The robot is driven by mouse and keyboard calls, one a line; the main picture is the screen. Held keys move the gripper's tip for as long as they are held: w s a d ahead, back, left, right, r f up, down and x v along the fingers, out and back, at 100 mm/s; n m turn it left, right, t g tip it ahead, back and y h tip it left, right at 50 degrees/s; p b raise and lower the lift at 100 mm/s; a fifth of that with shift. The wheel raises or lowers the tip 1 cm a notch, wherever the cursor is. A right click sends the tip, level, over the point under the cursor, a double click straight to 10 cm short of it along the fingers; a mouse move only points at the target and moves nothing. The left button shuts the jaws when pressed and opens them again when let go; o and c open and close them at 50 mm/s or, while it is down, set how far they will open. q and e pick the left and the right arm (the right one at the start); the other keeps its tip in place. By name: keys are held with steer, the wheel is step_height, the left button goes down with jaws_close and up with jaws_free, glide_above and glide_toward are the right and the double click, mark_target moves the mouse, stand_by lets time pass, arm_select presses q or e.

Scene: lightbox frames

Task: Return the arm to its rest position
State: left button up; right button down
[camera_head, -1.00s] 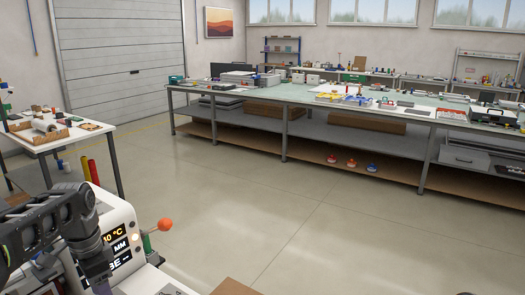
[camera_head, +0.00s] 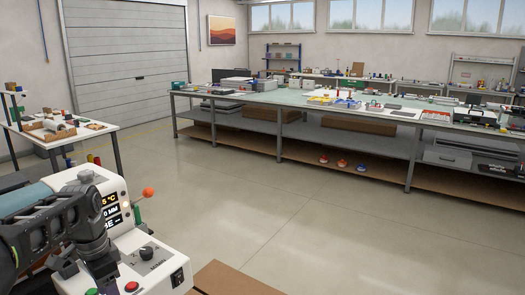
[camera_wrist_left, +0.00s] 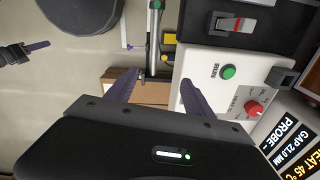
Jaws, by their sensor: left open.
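My left arm comes in from the left edge of the head view. Its gripper (camera_head: 104,266) points down over the front of a white machine (camera_head: 140,236) with a lit display. In the left wrist view the two purple fingers (camera_wrist_left: 158,92) stand apart with nothing gripped between them. Beyond them lie the machine's white panel (camera_wrist_left: 210,62), with a green button and a red knob, and a brown box (camera_wrist_left: 150,93). A dark part with a purple finger (camera_wrist_left: 40,47) at the wrist view's left edge looks like my right gripper; its opening cannot be told.
An orange-balled lever (camera_head: 149,192) sticks up beside the machine. A brown box (camera_head: 235,280) lies at the bottom. A white table (camera_head: 60,143) with trays stands at left, and a long workbench (camera_head: 300,101) crosses the back. The floor between is clear.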

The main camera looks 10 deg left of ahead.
arm_select(q)
steer(key=w+d+f+n+t, duration=0.45)
steer(key=w+f, duration=0.35)
steer(key=w, duration=0.2)
steer(key=s+d+f+n+h, duration=0.1)
steer(key=s+d+f+n, duration=0.1)
steer(key=d+f, duration=0.6)
steer(key=s+d+f+n+h, duration=0.1)
steer(key=s+d+f+h, duration=0.1)
steer(key=d+f, duration=0.6)
steer(key=s+d+f+g, duration=0.1)
steer(key=s+d+f, duration=0.3)
steer(key=s, duration=0.4)
steer(key=s+d+f+n+g, duration=0.1)
steer(key=s+d+f+g, duration=0.1)
steer(key=s+f, duration=0.4)
steer(key=s+d+f+g+h, duration=0.1)
steer(key=s+d+f, duration=0.4)
steer(key=s, duration=0.6)
steer(key=shift+s+d+f, duration=0.3)
steer(key=shift+s, duration=0.1)
steer(key=shift+n, duration=0.25)
steer(key=shift+c, duration=0.5)
